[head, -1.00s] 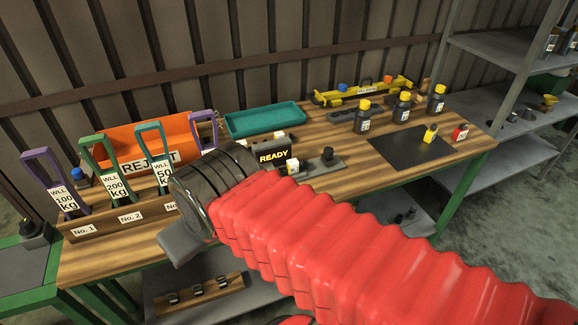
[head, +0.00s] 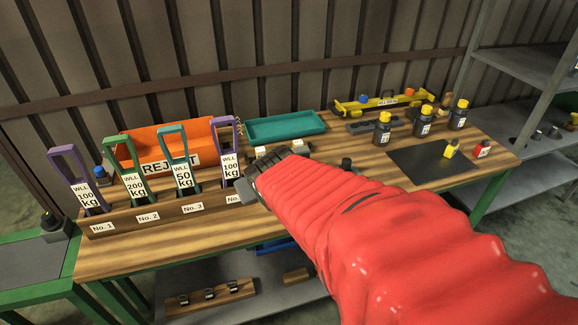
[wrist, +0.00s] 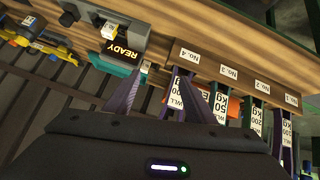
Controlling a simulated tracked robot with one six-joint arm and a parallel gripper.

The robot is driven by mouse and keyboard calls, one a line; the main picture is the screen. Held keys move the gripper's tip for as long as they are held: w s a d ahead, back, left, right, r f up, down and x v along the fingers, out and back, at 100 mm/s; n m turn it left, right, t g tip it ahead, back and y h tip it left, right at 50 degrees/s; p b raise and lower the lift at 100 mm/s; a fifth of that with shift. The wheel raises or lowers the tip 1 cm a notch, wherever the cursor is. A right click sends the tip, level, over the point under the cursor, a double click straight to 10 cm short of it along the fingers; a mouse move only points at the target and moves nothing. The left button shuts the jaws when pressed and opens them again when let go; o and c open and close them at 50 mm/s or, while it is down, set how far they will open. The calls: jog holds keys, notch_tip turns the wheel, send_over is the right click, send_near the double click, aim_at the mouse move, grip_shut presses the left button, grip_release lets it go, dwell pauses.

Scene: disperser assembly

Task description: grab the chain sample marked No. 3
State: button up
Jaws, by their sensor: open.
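Sample No. 3 is a teal loop handle with a white "WLL 50 kg" tag (head: 182,175). It stands in the wooden rack (head: 165,213) above the "No. 3" label, between green No. 2 (head: 129,178) and a purple 100 kg sample (head: 229,166). In the wrist view its 50 kg tag (wrist: 220,107) shows below the "No. 3" label. My gripper (wrist: 161,80) is open and empty, its two dark fingers apart. In the head view my gripper's dark end (head: 268,172) is right of the purple sample; its fingertips are hard to make out.
A purple No. 1 sample (head: 83,190) stands at the rack's left end. An orange REJECT bin (head: 200,135) is behind the rack, with a teal tray (head: 285,125) to its right. The READY display (wrist: 123,52) shows in the wrist view. Black bottles (head: 422,124) stand farther right.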

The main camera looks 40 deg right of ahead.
jog(key=s+d+f+m+t, duration=0.1)
jog(key=s+d+f+t, duration=0.1)
jog(key=d+f, duration=0.3)
jog(key=s+d+f+m+t, duration=0.1)
jog(key=d+f, duration=0.4)
jog(key=d, duration=0.9)
jog(key=shift+s+t+h, duration=0.4)
jog(key=shift+s+t, duration=0.3)
jog(key=shift+s, duration=0.35)
jog(key=shift+w+a, duration=0.1)
jog(key=shift+a, duration=0.05)
